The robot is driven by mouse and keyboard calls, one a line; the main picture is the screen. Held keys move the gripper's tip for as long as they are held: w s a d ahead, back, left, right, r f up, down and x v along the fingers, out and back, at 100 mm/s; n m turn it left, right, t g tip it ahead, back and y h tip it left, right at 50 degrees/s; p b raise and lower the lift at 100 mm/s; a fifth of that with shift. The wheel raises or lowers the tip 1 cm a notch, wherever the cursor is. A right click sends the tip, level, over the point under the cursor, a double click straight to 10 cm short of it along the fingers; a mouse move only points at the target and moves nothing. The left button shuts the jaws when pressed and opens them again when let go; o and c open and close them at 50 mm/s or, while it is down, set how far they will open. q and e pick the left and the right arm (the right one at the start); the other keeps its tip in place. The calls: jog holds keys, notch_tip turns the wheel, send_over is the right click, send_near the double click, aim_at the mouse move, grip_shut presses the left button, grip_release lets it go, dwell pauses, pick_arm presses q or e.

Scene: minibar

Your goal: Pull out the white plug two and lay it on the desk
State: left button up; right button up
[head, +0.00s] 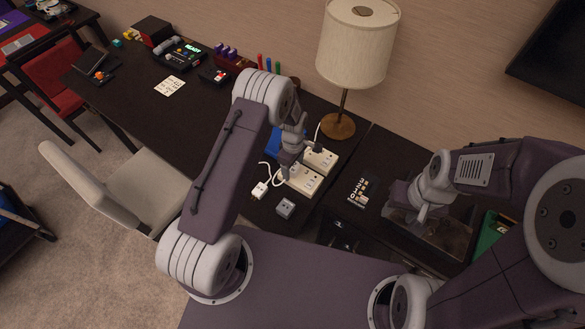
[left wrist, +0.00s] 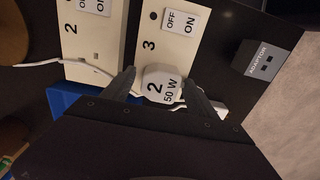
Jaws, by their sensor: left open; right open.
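The white plug two (left wrist: 158,84), marked "2" and "50 W", is at the end of the power strip (left wrist: 150,45) marked 3. It looks seated there, though its underside is hidden. My left gripper (left wrist: 163,92) is open, with one finger on each side of the plug; contact cannot be told. In the head view my left gripper (head: 286,172) points down over the strip's left end (head: 302,180) and hides the plug. My right gripper (head: 413,222) is open, away to the right above a dark tray-like surface. The desk (head: 150,112) is dark.
A second power strip (head: 321,158) lies behind the first. A white plug-like piece (head: 259,190) with a cord lies left of the strips. A grey adaptor (head: 285,207) stands near the front edge. A lamp (head: 338,124) stands behind.

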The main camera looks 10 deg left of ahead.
pick_arm(q)
jog(key=shift+c, duration=0.4)
dwell(0.3)
grip_shut()
jog(key=shift+r, duration=0.15)
jog(key=shift+r+p, duration=2.3)
jog(key=shift+r, duration=0.55)
